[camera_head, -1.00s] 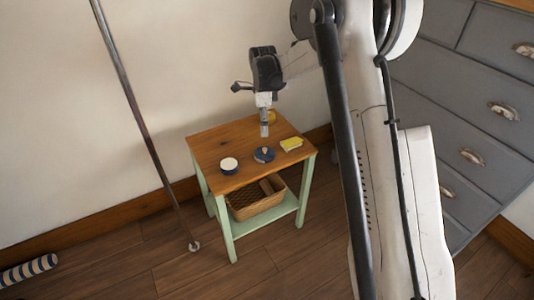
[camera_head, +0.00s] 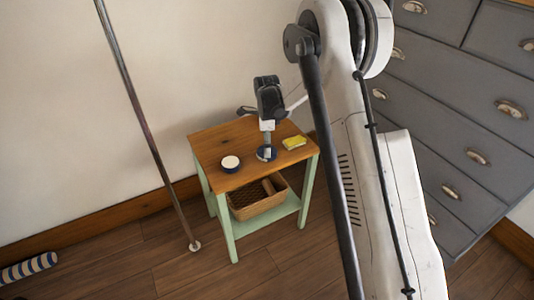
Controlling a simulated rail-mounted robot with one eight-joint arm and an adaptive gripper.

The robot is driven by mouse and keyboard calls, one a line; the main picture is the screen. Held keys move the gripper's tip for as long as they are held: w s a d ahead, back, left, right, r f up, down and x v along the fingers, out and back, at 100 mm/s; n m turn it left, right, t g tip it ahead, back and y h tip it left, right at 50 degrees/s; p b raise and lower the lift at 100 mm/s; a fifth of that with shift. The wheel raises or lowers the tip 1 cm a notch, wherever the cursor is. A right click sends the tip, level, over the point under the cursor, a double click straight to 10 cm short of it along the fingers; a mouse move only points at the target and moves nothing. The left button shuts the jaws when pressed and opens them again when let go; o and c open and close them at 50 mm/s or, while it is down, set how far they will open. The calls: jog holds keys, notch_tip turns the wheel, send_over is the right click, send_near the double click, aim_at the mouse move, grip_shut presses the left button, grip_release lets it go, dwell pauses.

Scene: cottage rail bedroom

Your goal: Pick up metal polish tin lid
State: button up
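A small wooden-topped table with pale green legs (camera_head: 205,148) stands against the wall. On it, a round dark blue disc, which looks like the polish tin lid (camera_head: 266,158), lies near the middle of the top. A round dark tin with a white top face (camera_head: 230,163) sits to its left, apart from it. My gripper (camera_head: 267,150) points down directly over the blue disc, with its tips at or just above it. The fingers cover part of the disc. They are too small to tell whether they touch or grip it.
A yellow sponge-like block (camera_head: 294,142) lies to the right of the disc. A wicker basket (camera_head: 248,206) sits on the lower shelf. A slim metal pole (camera_head: 145,120) stands to the left. A grey drawer chest (camera_head: 470,110) is at the right. The table's front edge is clear.

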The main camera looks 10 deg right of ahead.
notch_tip(320, 180, down, 4)
jog(key=shift+s+r+b, duration=0.15)
jog(key=shift+b, duration=0.2)
jog(key=shift+c, duration=0.3)
jog(key=c, duration=1)
jog(key=shift+r, duration=0.1)
